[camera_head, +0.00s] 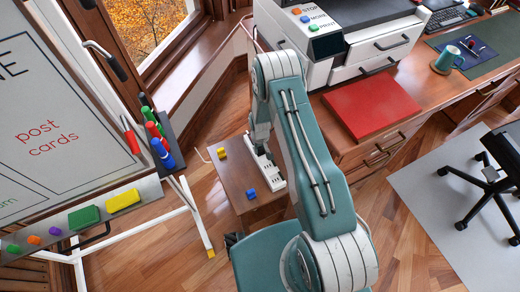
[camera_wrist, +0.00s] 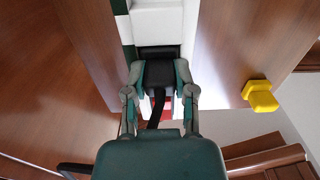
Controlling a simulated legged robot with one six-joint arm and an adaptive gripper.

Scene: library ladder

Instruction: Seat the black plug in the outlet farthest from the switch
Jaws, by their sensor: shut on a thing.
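My gripper (camera_wrist: 160,74) is shut on the black plug (camera_wrist: 159,74) in the wrist view, one finger on each side. A dark cable (camera_wrist: 157,108) trails from the plug toward the palm. A white piece (camera_wrist: 156,22), probably the power strip, lies just beyond the plug; I cannot tell whether they touch. In the head view the white power strip (camera_head: 263,170) lies on a low wooden table (camera_head: 231,178), under my arm. My arm hides the plug and much of the strip there. The outlet being faced and the switch cannot be made out.
A yellow plug (camera_head: 221,153) and a blue plug (camera_head: 250,194) stand on the low table; the yellow one also shows in the wrist view (camera_wrist: 262,96). A whiteboard (camera_head: 60,130) stands left. A desk with a red folder (camera_head: 371,107) and a printer (camera_head: 345,45) stands right.

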